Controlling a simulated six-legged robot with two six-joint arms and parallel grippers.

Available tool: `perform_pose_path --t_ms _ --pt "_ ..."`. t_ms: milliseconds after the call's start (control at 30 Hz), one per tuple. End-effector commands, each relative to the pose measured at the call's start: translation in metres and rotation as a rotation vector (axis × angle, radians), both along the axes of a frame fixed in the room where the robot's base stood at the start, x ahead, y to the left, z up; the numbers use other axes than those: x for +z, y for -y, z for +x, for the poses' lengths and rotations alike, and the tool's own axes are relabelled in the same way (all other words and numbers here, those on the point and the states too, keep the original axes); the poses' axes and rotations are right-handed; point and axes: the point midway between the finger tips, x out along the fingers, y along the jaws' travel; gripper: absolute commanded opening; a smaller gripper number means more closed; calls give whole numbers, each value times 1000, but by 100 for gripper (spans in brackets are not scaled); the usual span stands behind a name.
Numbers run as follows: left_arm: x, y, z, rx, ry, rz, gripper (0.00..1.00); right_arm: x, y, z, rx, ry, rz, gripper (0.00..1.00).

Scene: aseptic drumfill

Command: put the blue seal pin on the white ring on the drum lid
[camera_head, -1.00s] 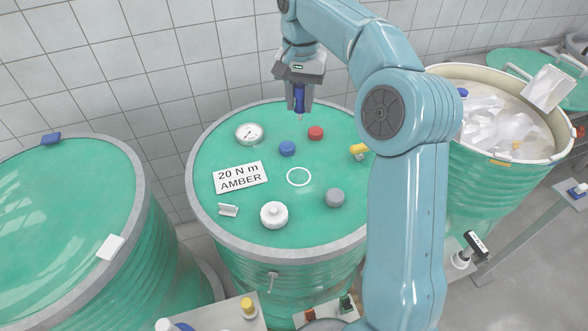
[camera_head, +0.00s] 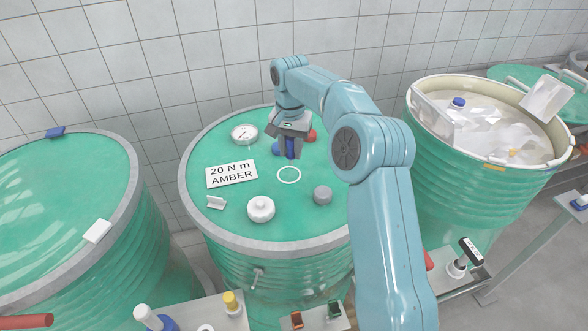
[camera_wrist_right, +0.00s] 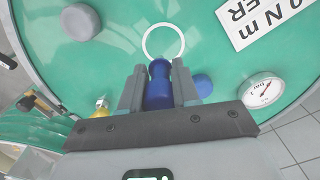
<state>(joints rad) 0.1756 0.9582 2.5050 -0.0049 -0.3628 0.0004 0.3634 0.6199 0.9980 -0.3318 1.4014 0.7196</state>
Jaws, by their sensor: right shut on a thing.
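My right gripper (camera_head: 291,148) is shut on the blue seal pin (camera_head: 291,147) above the green drum lid (camera_head: 235,215). The pin points down, just behind the white ring (camera_head: 289,175) in the head view. The right wrist view shows the blue pin (camera_wrist_right: 159,85) between the two fingers (camera_wrist_right: 158,88), with the white ring (camera_wrist_right: 163,42) just beyond its tip. The ring looks empty. How high the pin is above the lid I cannot tell. My left gripper is not in view.
Around the ring on the lid are a grey knob (camera_head: 323,195), a white knob (camera_head: 261,209), a blue cap (camera_wrist_right: 203,85), a red cap (camera_head: 310,136), a gauge (camera_head: 244,133) and a label plate (camera_head: 231,174). An open drum (camera_head: 478,180) stands at the right.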

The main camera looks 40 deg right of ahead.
Motion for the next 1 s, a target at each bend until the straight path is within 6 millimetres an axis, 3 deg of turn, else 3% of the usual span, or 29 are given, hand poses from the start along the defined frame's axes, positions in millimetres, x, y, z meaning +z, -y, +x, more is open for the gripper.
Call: perform_pose_path --t_ms 300,667,700,767,1000 --pt "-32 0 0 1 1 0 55 -45 -1 12 -3 0 0 2" --pt "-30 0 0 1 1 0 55 -45 -1 12 -4 -1 1 2" --pt "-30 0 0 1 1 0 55 -46 -1 12 -4 -1 1 34" --pt "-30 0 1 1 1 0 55 -45 -1 12 -4 0 0 53" --pt "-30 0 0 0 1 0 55 -45 -2 11 -3 0 0 56"
